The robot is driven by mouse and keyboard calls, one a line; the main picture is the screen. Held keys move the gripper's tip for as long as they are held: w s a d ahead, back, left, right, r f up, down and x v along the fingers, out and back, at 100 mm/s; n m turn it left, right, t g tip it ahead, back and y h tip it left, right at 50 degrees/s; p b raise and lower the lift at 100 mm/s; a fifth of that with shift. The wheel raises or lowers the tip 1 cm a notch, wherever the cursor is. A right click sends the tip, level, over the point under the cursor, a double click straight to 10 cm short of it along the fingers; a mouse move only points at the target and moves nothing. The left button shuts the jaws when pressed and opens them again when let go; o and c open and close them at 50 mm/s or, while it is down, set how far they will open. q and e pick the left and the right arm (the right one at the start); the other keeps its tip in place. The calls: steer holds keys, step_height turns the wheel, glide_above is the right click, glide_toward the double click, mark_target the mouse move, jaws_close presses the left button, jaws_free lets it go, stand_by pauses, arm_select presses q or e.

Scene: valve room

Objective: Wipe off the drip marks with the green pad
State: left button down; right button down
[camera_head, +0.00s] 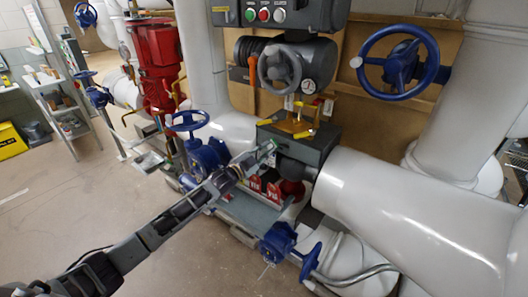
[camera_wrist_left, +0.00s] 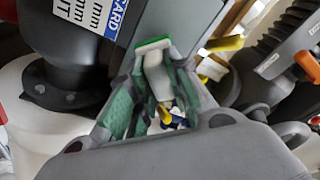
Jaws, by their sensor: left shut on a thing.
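My left gripper (camera_head: 252,160) reaches in from the left in the head view, in front of the dark grey valve box (camera_head: 318,140). It is shut on the green pad (camera_head: 267,148), held at the fingertips close to the box's left side. I cannot tell whether the pad touches the box. In the left wrist view the pad (camera_wrist_left: 153,46) shows as a green edge with a pale body between the fingers of the gripper (camera_wrist_left: 155,85). I cannot make out any drip marks in either view. My right gripper is not in view.
Large white pipes (camera_head: 410,215) fill the right side. Blue handwheels stand nearby, one left of the box (camera_head: 188,121) and one low in front (camera_head: 310,262). A control panel (camera_head: 270,14) hangs above. A shelf rack (camera_head: 62,95) stands far left, with clear floor (camera_head: 70,190) before it.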

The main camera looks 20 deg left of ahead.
arm_select(q)
steer(key=shift+w, duration=0.2)
steer(key=shift+w+d, duration=0.1)
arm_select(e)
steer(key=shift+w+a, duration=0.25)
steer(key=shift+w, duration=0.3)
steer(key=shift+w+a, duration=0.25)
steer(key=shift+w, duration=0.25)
arm_select(q)
steer(key=shift+w, duration=0.1)
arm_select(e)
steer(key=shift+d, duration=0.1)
arm_select(q)
steer(key=shift+w+d, duration=0.15)
steer(key=shift+w, duration=0.2)
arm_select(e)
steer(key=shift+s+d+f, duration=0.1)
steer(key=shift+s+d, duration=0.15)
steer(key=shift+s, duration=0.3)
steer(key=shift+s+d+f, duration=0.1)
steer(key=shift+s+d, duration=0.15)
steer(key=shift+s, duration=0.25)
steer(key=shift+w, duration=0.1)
